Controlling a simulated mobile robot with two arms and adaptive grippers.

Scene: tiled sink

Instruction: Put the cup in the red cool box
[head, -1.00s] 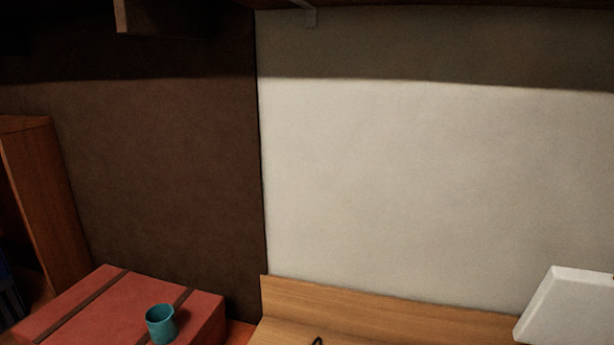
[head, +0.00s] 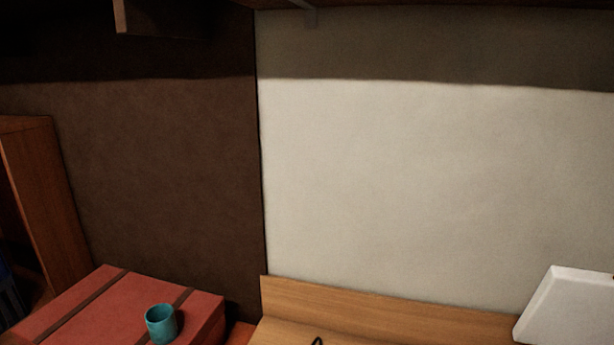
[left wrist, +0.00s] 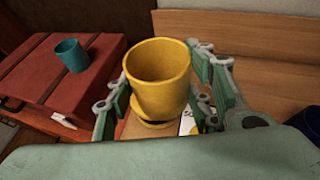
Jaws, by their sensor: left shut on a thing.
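A yellow cup (left wrist: 160,80) stands upright between the green-padded fingers of my left gripper (left wrist: 163,92) in the left wrist view. The gripper is shut on it. The red cool box (head: 85,305) is at the lower left of the head view, its top flat and closed, with dark straps across it. It also shows at the left of the left wrist view (left wrist: 40,85). A teal cup (head: 160,324) stands upright on top of the box and also shows in the left wrist view (left wrist: 72,55). My right gripper is in neither view.
A yellow rim with a dark middle (left wrist: 150,123) shows just under the held cup. A wooden counter with a raised back (head: 380,308) runs along the pale wall. A white slab-like object (head: 570,305) is at right. A wooden cabinet (head: 45,200) stands left of the box.

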